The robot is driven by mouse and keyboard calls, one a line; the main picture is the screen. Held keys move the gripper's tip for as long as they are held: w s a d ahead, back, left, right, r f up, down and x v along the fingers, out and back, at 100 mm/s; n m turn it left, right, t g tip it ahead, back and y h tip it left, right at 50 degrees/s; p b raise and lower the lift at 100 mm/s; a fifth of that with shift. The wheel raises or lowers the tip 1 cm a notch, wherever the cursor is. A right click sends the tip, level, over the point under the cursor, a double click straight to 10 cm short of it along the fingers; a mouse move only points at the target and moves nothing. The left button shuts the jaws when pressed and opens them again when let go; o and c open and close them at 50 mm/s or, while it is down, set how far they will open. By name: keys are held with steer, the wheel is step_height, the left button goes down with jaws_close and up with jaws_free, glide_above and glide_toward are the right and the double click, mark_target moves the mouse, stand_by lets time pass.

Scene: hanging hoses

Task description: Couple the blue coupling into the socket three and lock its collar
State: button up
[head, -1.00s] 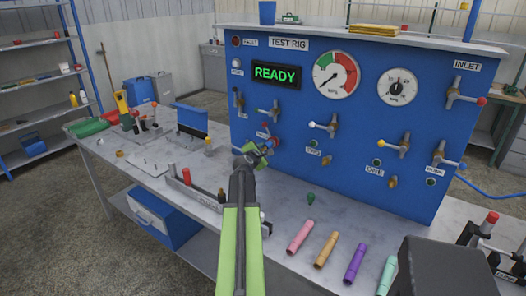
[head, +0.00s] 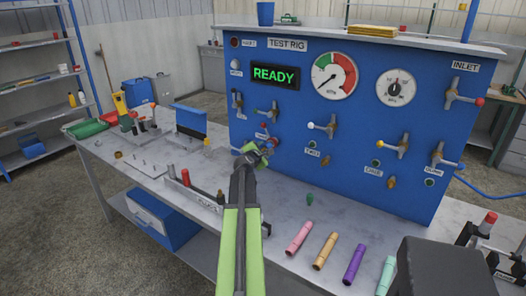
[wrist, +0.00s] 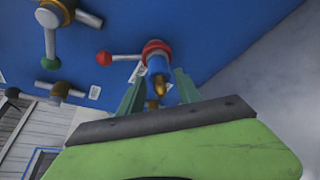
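The blue coupling (wrist: 158,66) has a brass end facing the wrist camera and sits in line with a red ring (wrist: 155,46) at the panel, by a red-balled lever (wrist: 104,58). I cannot tell how deep it is seated or whether its collar is locked. In the head view my gripper (head: 255,154) is at the blue test rig, beside the label for socket three (head: 262,137), and hides much of that socket. In the wrist view the fingers of my gripper (wrist: 160,85) stand apart on both sides of the coupling, with gaps showing.
The test rig (head: 345,130) carries other valve levers, sockets and a READY display (head: 275,75). Pink (head: 299,238), orange (head: 325,251), purple (head: 354,264) and mint (head: 386,276) cylinders lie on the bench. A small rack (head: 190,192) stands left of my arm.

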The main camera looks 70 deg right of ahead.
steer(key=shift+o, duration=0.9)
steer(key=shift+a, duration=0.1)
steer(key=p+v, duration=0.3)
steer(key=v, duration=0.9)
